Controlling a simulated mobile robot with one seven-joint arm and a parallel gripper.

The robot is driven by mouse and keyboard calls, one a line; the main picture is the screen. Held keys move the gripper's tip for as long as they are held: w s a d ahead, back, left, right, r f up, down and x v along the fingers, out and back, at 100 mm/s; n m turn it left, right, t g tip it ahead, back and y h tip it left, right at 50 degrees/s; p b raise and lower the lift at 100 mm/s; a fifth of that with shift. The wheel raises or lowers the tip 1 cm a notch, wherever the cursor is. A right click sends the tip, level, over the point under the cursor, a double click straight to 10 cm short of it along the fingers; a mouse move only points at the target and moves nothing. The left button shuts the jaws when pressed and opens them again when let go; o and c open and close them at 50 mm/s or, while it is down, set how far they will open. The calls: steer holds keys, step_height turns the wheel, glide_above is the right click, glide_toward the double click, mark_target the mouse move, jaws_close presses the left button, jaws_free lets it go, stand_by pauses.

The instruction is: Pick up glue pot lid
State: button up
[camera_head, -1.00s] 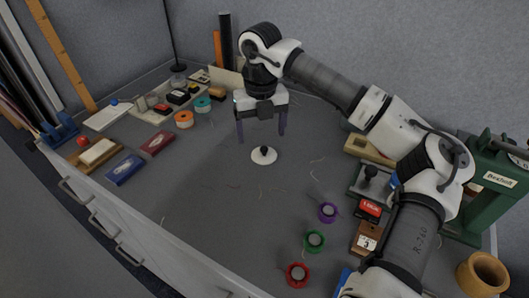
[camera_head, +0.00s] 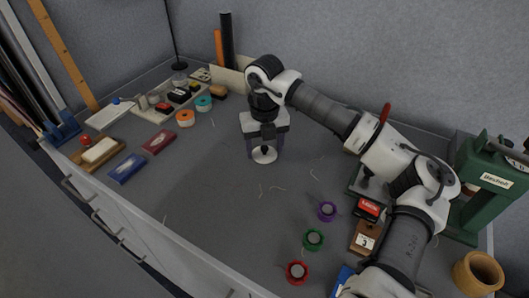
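The lid (camera_head: 264,156) is a white disc with a black knob, lying on the grey table top near the middle of the head view. My gripper (camera_head: 265,152) is directly above it, pointing down. Its two dark fingers stand on either side of the lid's knob, and a gap shows between the fingers and the knob. The gripper looks open and empty. Whether the fingertips touch the lid or table is too small to tell.
A brown pot (camera_head: 478,273) and a green press (camera_head: 490,185) stand at the right. Purple (camera_head: 327,211), green (camera_head: 313,240) and red (camera_head: 297,272) spools lie at the front. Blue (camera_head: 127,168) and dark red (camera_head: 159,141) boxes lie left. The table around the lid is mostly clear.

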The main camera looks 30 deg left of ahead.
steer(key=c, duration=0.6)
